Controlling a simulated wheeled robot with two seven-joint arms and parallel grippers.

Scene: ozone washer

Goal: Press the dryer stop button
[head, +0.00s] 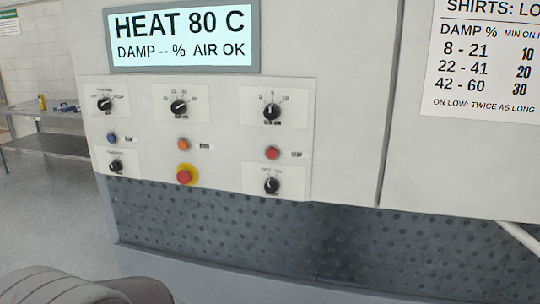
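The dryer's white control panel (222,140) fills the middle of the head view. A small red button (272,153) sits at its right, below a dial, with a small label beside it that seems to read STOP. A larger red mushroom button (184,177) on a yellow ring sits lower, near the panel's middle. An orange button (183,144) is above it, and a blue button (112,138) is at the left. Neither gripper shows, and nothing touches the buttons.
Several black dials surround the buttons. A display (182,36) above reads HEAT 80 C, DAMP -- %, AIR OK. A shirts chart (488,60) is at the upper right. A dark perforated panel (400,245) lies below. A metal table (45,145) stands at the far left beyond open floor.

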